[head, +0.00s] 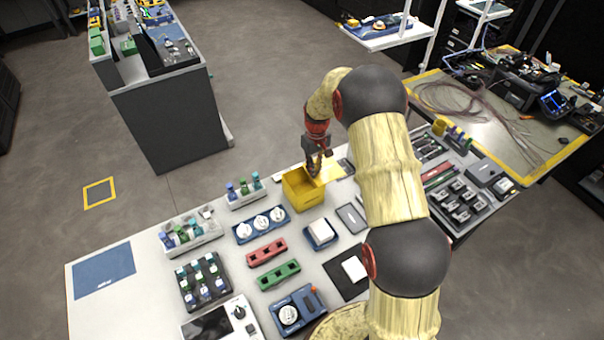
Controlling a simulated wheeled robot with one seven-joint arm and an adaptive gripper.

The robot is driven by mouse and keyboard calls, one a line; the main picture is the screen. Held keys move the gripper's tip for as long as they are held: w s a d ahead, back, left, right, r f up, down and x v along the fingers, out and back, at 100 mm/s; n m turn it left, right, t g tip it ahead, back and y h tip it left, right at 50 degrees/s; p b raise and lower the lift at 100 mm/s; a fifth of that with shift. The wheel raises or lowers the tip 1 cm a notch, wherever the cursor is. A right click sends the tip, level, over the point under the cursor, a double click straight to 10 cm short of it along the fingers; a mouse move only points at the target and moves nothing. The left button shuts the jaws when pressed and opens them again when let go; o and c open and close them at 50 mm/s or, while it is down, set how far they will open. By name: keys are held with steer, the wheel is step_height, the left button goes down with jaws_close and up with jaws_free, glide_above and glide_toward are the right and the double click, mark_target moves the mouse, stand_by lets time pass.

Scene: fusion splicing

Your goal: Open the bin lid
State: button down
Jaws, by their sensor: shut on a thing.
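The yellow bin (302,192) stands near the back edge of the white table. Its top shows open, with the inside visible from above. A flat yellow panel, the bin lid (333,171), shows at the bin's right rear side, leaning away from the opening. My gripper (315,172) points down at the bin's rear rim, shut on the lid. The fingertips partly hide the lid's edge and the hinge side, so the exact grip point is unclear.
A rack of small bottles (246,190) stands left of the bin. A blue tray with white round parts (260,226) and a blue holder with a white block (320,233) sit in front. A grey flat case (351,218) lies to the right.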

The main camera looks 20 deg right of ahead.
steer(key=shift+w+d, duration=0.1)
steer(key=shift+d, duration=0.2)
steer(key=c, duration=1.9)
jaws_free()
steer(key=shift+o, duration=0.3)
steer(key=shift+r, duration=0.1)
step_height(320, 180, up, 12)
